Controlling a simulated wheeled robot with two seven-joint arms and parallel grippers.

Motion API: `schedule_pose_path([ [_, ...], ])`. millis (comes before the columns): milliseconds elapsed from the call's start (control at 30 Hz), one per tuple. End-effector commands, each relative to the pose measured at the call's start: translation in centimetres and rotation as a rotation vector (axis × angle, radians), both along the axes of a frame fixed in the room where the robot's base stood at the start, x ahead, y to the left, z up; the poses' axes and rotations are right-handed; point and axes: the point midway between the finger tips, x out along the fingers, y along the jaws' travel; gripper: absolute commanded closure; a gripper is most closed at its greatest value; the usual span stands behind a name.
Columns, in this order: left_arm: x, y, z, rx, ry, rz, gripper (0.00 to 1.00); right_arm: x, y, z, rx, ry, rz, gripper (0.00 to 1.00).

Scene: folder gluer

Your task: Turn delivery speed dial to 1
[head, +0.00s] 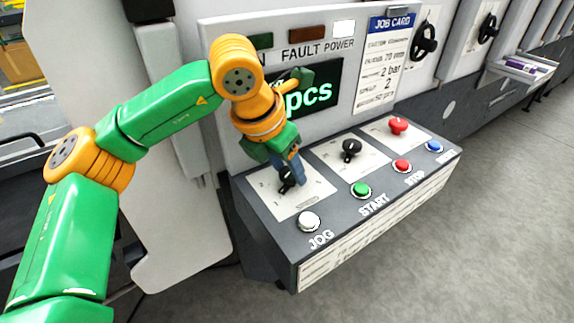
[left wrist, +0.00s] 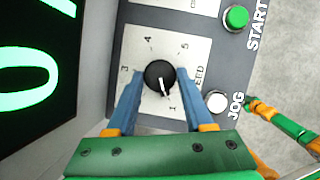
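The delivery speed dial is a black knob (left wrist: 160,77) with a white pointer line, on a white plate (left wrist: 196,38) with a printed number scale. In the left wrist view its pointer aims down and slightly right, close to the "1". In the head view the dial (head: 287,184) is partly hidden by my left gripper (head: 291,178). The two blue fingers of my left gripper (left wrist: 159,88) stand on either side of the knob, with small gaps visible. Part of my right arm, with what looks like its gripper (left wrist: 251,103), shows small at the right of the left wrist view.
A white JOG button (head: 309,221), a green START button (head: 361,190), a red STOP button (head: 402,166) and a blue button (head: 434,146) line the panel's front. A second black dial (head: 351,149) and a red knob (head: 397,125) stand to the right. A lit display (head: 318,95) rises behind.

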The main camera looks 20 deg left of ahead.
Motion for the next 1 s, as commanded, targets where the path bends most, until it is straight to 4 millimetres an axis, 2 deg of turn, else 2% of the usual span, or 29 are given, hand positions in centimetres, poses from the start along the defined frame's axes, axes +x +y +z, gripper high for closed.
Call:
schedule_pose_path([
  [33,0.0,0.0,0.0,0.000,0.000,0.000,0.87,0.0,0.0,0.0,0.000,0.000,0.000,0.50],
  [100,0.0,0.0,0.0,0.000,0.000,0.000,1.00,0.0,0.0,0.0,0.000,0.000,0.000,0.50],
  [300,0.0,-0.2,-0.5,0.000,-0.001,0.121,1.00,0.0,0.0,-2.1,0.000,0.000,0.000,0.50],
  [567,-0.1,-0.1,0.0,0.000,0.001,0.146,1.00,0.0,0.0,-1.8,0.000,0.000,0.000,0.50],
  [600,-0.1,-0.1,0.0,0.000,0.001,0.146,0.43,0.0,0.0,-1.8,0.000,0.000,0.000,0.50],
  [700,-0.1,-0.1,0.0,0.001,0.001,0.145,0.20,0.0,0.0,-1.8,0.000,0.000,0.000,0.50],
  [1000,-0.1,-0.1,0.2,-0.001,-0.001,0.145,0.20,0.0,0.0,-1.8,0.000,0.000,0.000,0.50],
])
